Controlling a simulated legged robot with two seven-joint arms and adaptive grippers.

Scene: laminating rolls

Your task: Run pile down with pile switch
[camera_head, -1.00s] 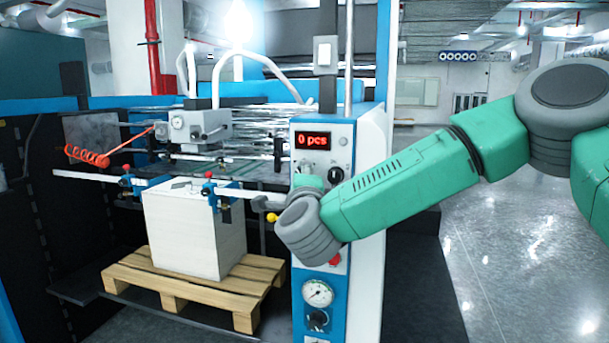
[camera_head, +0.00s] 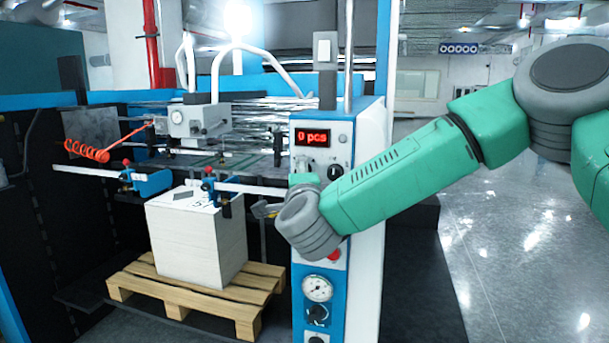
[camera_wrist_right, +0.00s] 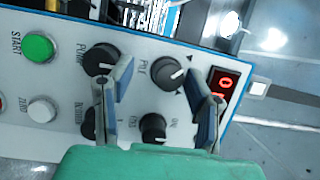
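The pile switch (camera_wrist_right: 167,73), a black knob labelled "PILE" with a white mark, is on the grey control panel in the right wrist view. My right gripper (camera_wrist_right: 160,75) is open, its fingers on either side of the switch with visible gaps. In the head view, my right wrist hides the switch. The pile (camera_head: 197,240), a white paper stack, stands on a wooden pallet (camera_head: 190,303) at the left. Its top is below the blue side guides' bar. My left gripper is in neither view.
The panel also has a pump knob (camera_wrist_right: 100,60), another black knob (camera_wrist_right: 153,128), a green start button (camera_wrist_right: 39,47), a white zero button (camera_wrist_right: 42,110) and a red display (camera_head: 313,137). Open floor (camera_head: 520,250) lies to the right.

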